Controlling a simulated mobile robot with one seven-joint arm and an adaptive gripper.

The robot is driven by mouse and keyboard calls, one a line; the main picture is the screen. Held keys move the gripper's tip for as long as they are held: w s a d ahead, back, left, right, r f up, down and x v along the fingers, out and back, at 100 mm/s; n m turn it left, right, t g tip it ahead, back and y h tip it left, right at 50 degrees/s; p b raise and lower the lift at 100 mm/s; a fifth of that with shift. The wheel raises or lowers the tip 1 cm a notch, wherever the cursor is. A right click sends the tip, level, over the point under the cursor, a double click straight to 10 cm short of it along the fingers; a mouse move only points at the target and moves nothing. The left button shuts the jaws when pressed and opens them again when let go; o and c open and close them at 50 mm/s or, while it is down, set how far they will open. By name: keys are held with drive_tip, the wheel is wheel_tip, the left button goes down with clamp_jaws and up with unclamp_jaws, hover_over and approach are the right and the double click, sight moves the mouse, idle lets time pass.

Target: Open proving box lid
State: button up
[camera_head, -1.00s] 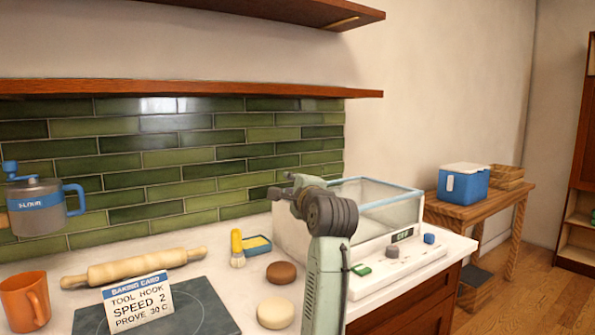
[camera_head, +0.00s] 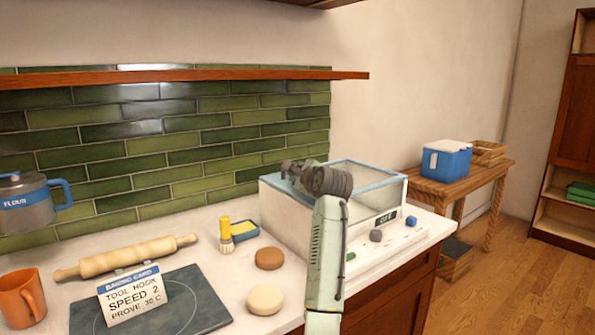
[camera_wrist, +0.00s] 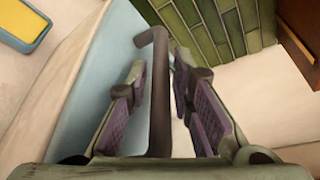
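The proving box (camera_head: 273,207) stands at the right end of the white counter, with a small display on its front. Its glass lid (camera_head: 372,171) has a pale blue rim and looks flat and shut. My gripper (camera_head: 288,168) is at the left part of the box top, and my arm hides part of the box. In the wrist view, my gripper (camera_wrist: 160,68) is open, with purple finger pads on either side of a dark bar-shaped handle (camera_wrist: 160,95). Gaps show between the handle and the pads. The pale blue surface (camera_wrist: 95,75) lies beside the handle.
A brush (camera_head: 225,235), yellow sponge in a blue tray (camera_head: 243,230), two round buns (camera_head: 268,258), rolling pin (camera_head: 125,258), orange mug (camera_head: 22,298) and card (camera_head: 135,297) occupy the counter. A wooden shelf (camera_head: 190,75) runs above. A blue cooler (camera_head: 446,160) stands beyond.

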drive_tip(key=shift+w+a, duration=0.1)
drive_tip(key=shift+w, duration=0.05)
drive_tip(key=shift+c, duration=0.2)
clamp_jaws()
idle(0.5)
